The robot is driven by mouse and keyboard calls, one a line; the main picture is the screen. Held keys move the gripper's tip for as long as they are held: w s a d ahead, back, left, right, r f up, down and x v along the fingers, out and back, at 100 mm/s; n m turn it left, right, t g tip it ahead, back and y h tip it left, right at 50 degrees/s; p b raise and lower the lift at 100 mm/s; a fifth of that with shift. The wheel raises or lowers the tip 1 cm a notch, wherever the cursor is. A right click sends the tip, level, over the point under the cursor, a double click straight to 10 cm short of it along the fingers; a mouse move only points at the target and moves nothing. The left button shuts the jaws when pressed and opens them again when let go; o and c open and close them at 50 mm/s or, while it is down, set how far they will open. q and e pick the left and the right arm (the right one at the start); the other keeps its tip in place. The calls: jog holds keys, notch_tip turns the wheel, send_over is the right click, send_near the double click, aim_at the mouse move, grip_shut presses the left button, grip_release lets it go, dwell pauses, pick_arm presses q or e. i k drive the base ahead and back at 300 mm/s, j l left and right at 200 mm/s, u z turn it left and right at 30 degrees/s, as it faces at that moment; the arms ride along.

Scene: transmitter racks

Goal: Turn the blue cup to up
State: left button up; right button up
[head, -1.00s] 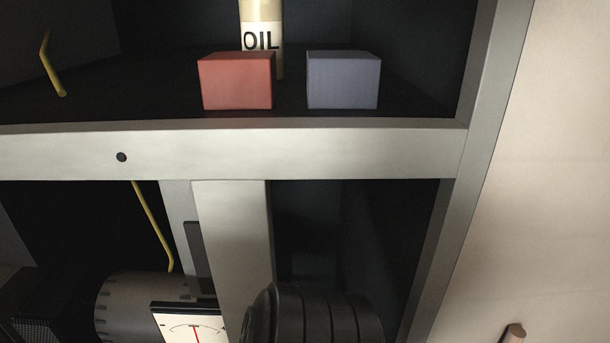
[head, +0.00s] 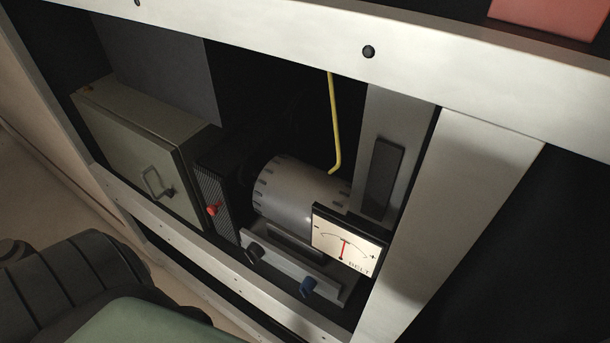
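Above the plate lies a grey ribbed motor (head: 290,192). Neither gripper's fingers show; only dark ribbed and green parts, apparently mine, fill the lower left.
A pale lower rail (head: 225,265) and a wide upright post (head: 445,215) frame the bay. A green-grey box (head: 140,150) with a handle and a red knob (head: 213,209) are left. A yellow rod (head: 334,125) hangs above.

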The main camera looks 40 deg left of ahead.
aim_at(309, 284)
jog(key=u, duration=1.1)
jog(key=j+z, duration=0.4)
jog(key=j, duration=0.25)
jog(key=j+z, duration=0.4)
jog(key=j, duration=0.25)
jog(key=i+j+z, duration=0.2)
jog(key=l, duration=0.25)
jog(key=k+l, duration=0.1)
jog(key=l, duration=0.15)
